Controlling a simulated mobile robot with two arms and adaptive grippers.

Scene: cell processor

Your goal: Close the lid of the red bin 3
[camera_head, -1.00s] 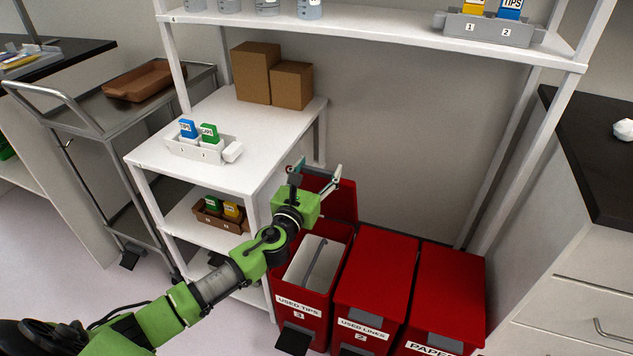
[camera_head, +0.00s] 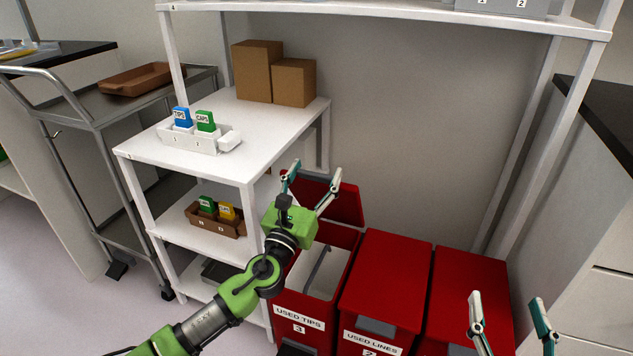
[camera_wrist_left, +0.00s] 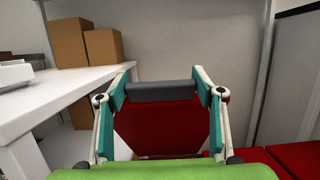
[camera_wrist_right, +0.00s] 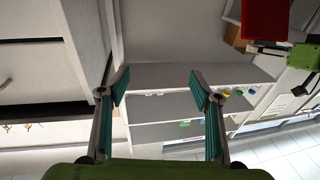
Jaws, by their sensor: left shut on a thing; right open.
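Red bin 3 (camera_head: 303,300), labelled USED TIPS, stands at the left end of the bin row in the head view. Its lid (camera_head: 347,204) is raised steeply at the back, so the pale liner inside shows. My left gripper (camera_head: 315,172) is at the lid's upper edge. In the left wrist view its fingers (camera_wrist_left: 161,90) are shut on the ends of the lid's dark grey bar (camera_wrist_left: 160,91), with the red lid panel (camera_wrist_left: 160,125) below. My right gripper (camera_head: 507,298) is open and empty above the rightmost bin; its open fingers also show in the right wrist view (camera_wrist_right: 160,88).
A white shelf table (camera_head: 265,140) with boxes (camera_head: 257,70) is close on the left. A rack post (camera_head: 530,150) stands at the right.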

